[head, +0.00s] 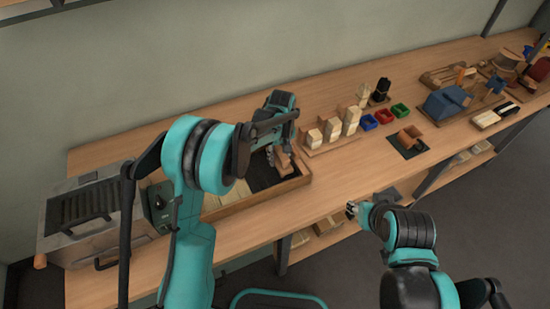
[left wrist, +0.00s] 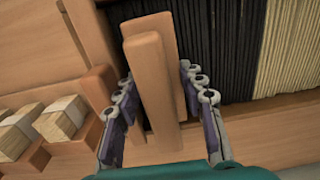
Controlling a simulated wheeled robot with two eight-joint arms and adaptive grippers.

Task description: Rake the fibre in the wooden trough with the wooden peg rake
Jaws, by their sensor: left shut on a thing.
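My left gripper (head: 280,148) is over the right end of the wooden trough (head: 258,204) in the head view. In the left wrist view my left gripper (left wrist: 157,105) is shut on the wooden peg rake (left wrist: 150,85), whose upright wooden block stands between the fingers. The rake's pegs are hidden. Dark fibre (left wrist: 208,50) lies in rows under and beside the rake, with pale fibre (left wrist: 292,50) further right. I cannot tell whether the rake touches the fibre. My right gripper (head: 352,208) is away from the trough, in front of the bench edge; its fingers are too small to read.
A grey metal machine (head: 95,215) stands left of the trough. Wooden blocks in a rack (head: 333,132) stand close to its right. Red, blue and green bins (head: 384,116) and a blue tool (head: 448,103) are further right. Bare bench lies in front of the block rack.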

